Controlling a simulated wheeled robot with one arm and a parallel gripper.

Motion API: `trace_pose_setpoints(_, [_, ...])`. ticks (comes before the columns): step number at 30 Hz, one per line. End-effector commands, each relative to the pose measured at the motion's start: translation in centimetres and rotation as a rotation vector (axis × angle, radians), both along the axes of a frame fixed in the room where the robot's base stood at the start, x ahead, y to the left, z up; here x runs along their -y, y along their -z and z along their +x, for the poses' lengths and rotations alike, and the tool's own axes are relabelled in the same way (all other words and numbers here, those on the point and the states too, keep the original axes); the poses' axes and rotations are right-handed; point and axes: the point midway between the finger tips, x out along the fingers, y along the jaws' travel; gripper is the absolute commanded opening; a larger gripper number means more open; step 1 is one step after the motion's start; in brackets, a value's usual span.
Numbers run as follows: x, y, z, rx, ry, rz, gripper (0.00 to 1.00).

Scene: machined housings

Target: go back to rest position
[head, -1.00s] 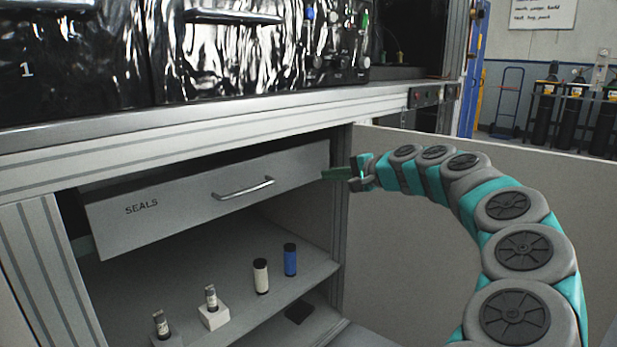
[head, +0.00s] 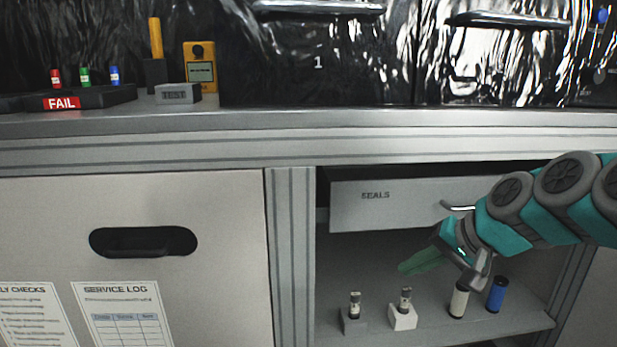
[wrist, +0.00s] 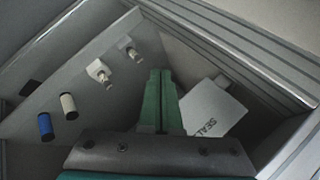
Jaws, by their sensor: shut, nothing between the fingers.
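My gripper (head: 424,262) has green fingers pressed together with nothing between them. In the head view it hangs in front of the open cabinet bay, below the drawer marked SEALS (head: 400,207) and above the shelf (head: 450,318). My arm comes in from the right and covers part of the drawer front and its handle. In the wrist view the shut fingers (wrist: 160,102) point into the bay, with the SEALS drawer front (wrist: 208,108) to their right.
A frame post (head: 291,255) borders the bay at left. The worktop (head: 300,122) overhangs above. A FAIL-marked rack (head: 85,97) stands on it.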

Motion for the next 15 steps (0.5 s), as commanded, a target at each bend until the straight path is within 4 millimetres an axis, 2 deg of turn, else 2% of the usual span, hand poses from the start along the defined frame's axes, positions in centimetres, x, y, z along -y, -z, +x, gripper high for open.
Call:
trace_pose_setpoints(1, [-2.5,1.8,-2.3,-0.049,-0.075,-0.063,0.0])
trace_pose_setpoints(3, [-4.8,4.2,-5.7,-0.115,-0.166,-0.151,0.0])
trace_pose_setpoints(5, [-6.2,6.5,-8.9,-0.181,-0.24,-0.227,0.0])
trace_pose_setpoints(6, [-6.7,8.1,-11.3,-0.228,-0.286,-0.276,0.0])
trace_pose_setpoints(9, [-6.9,11.5,-16.8,-0.338,-0.379,-0.391,0.0])
trace_pose_setpoints(12, [-6.0,13.9,-21.7,-0.439,-0.441,-0.48,0.0])
trace_pose_setpoints(15, [-4.9,15.4,-25.1,-0.512,-0.477,-0.537,0.0])
